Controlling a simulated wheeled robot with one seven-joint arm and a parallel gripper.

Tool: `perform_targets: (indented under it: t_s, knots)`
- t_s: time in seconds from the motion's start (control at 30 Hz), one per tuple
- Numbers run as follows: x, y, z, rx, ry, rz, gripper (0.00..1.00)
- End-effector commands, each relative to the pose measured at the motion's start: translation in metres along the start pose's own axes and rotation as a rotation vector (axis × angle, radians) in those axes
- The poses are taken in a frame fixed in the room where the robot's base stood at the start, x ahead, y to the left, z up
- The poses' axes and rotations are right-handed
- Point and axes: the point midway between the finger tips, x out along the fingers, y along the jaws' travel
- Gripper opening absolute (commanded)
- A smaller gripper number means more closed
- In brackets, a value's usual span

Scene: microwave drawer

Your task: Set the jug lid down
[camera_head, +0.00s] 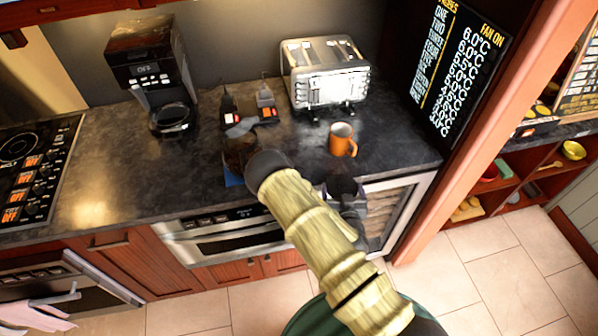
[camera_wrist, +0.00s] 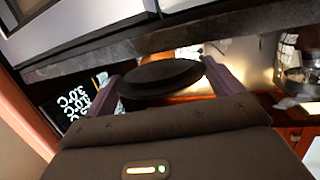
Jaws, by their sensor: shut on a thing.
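The jug lid (camera_wrist: 160,77) is a flat black disc. In the wrist view it sits between the two purple fingers of my gripper (camera_wrist: 163,72), which are shut on its sides. In the head view my gripper (camera_head: 343,184) is by the counter's front edge, below the orange mug, with the dark lid (camera_head: 342,187) at its end. Whether the lid touches the counter cannot be told. A dark jug-like object (camera_head: 238,150) stands on the counter, partly hidden behind my arm.
The dark counter (camera_head: 110,175) holds a coffee maker (camera_head: 140,52), a toaster (camera_head: 325,72), an orange mug (camera_head: 342,141) and two small black devices (camera_head: 266,104). A stainless microwave drawer (camera_head: 230,240) is below. Bare counter lies right of the mug. A menu board (camera_head: 460,65) stands at right.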

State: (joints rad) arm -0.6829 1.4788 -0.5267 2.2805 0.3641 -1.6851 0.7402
Motion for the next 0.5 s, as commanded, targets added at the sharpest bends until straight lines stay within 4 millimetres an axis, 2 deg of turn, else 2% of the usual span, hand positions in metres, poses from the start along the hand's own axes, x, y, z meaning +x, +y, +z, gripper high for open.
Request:
perform_targets:
  t_s: [0.1,0.3,0.5]
  knots:
    - [0.023,-0.031,-0.022,0.003,0.006,-0.047,0.71]
    - [0.051,-0.086,-0.070,-0.018,0.003,-0.133,0.71]
    - [0.062,-0.123,-0.109,-0.054,-0.003,-0.194,0.71]
